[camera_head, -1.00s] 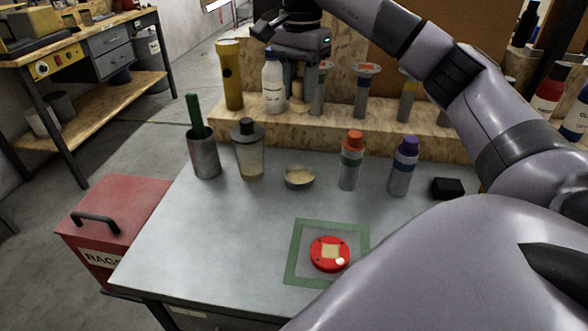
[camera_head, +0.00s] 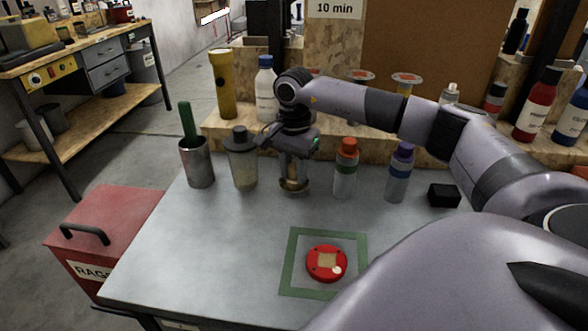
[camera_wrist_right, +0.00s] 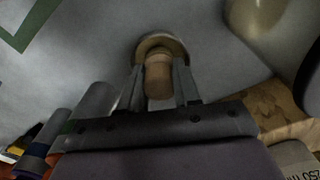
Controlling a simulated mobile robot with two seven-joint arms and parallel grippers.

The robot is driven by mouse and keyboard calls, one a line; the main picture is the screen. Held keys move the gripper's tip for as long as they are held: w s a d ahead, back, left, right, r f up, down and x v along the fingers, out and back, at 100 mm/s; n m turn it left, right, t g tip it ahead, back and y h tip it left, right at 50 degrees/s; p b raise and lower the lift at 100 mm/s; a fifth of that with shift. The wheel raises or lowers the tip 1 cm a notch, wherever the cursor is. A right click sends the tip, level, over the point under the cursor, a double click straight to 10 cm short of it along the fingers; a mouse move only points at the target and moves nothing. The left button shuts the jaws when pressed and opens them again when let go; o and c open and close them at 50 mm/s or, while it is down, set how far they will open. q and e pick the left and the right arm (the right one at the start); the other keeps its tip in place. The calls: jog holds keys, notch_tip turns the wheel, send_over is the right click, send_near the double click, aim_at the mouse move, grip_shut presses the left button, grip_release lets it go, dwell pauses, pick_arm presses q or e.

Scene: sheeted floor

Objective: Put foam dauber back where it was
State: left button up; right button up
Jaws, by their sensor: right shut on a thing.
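The foam dauber (camera_head: 293,172) has a tan, rounded handle, and my right gripper (camera_head: 294,178) is shut on it. The gripper points down at a small shallow dish (camera_head: 296,188) on the grey tabletop. In the right wrist view the dauber (camera_wrist_right: 158,78) stands between the fingers (camera_wrist_right: 159,72), its far end over or in the round dish (camera_wrist_right: 176,43). Its foam end is hidden, so I cannot tell whether it touches the dish. My left gripper is not in view.
A lidded cup (camera_head: 242,165) stands close left of the gripper, beside a metal cup with a green handle (camera_head: 198,165). Orange-capped (camera_head: 345,172) and purple-capped (camera_head: 398,177) bottles stand to the right. A red disc (camera_head: 326,263) lies inside a green square outline in front. The left front tabletop is clear.

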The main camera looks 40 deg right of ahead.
aim_at(294, 165)
jog(key=shift+f, duration=0.15)
jog(key=o, duration=1)
notch_tip(294, 165, up, 12)
jog(key=shift+r, duration=0.2)
dwell(0.4)
